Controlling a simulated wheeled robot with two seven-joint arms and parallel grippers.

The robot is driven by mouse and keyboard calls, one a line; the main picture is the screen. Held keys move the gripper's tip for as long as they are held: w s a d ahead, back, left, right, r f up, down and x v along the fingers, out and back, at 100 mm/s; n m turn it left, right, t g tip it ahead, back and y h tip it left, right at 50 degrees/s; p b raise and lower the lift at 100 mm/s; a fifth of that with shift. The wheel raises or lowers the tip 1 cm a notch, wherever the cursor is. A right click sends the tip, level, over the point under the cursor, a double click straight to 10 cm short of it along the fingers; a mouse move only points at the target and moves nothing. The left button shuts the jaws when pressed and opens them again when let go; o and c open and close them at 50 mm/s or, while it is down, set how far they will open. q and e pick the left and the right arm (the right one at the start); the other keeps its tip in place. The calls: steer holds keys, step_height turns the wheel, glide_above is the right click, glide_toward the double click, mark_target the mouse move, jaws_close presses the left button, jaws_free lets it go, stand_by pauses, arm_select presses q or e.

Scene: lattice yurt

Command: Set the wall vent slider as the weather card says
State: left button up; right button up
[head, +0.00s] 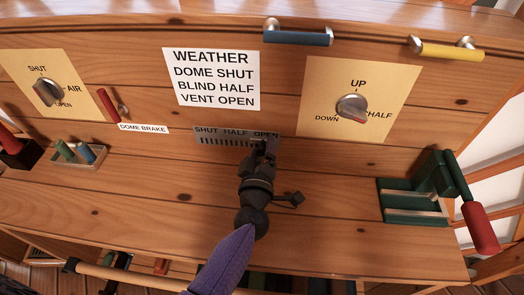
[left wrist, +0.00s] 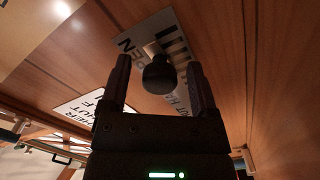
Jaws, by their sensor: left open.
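The weather card (head: 212,79) on the wooden wall reads dome shut, blind half, vent open. Below it is the vent slider plate (head: 215,136), marked shut, half and open from left to right. My left gripper (head: 265,143) is in front of the plate's right end and hides the knob in the head view. In the left wrist view the dark round slider knob (left wrist: 158,76) shows between the open fingers of my gripper (left wrist: 159,70), its stem near the word open. I cannot tell whether a finger touches it. My right gripper is not in view.
A dial panel (head: 20,70) and a red dome brake lever (head: 108,103) are to the left. Another dial panel (head: 318,75) is to the right. Blue (head: 298,38) and yellow (head: 450,50) handles are above. A green device (head: 430,190) with a red grip stands at the right.

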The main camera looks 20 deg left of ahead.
arm_select(q)
jaws_close()
stand_by(0.3)
stand_by(0.6)
stand_by(0.4)
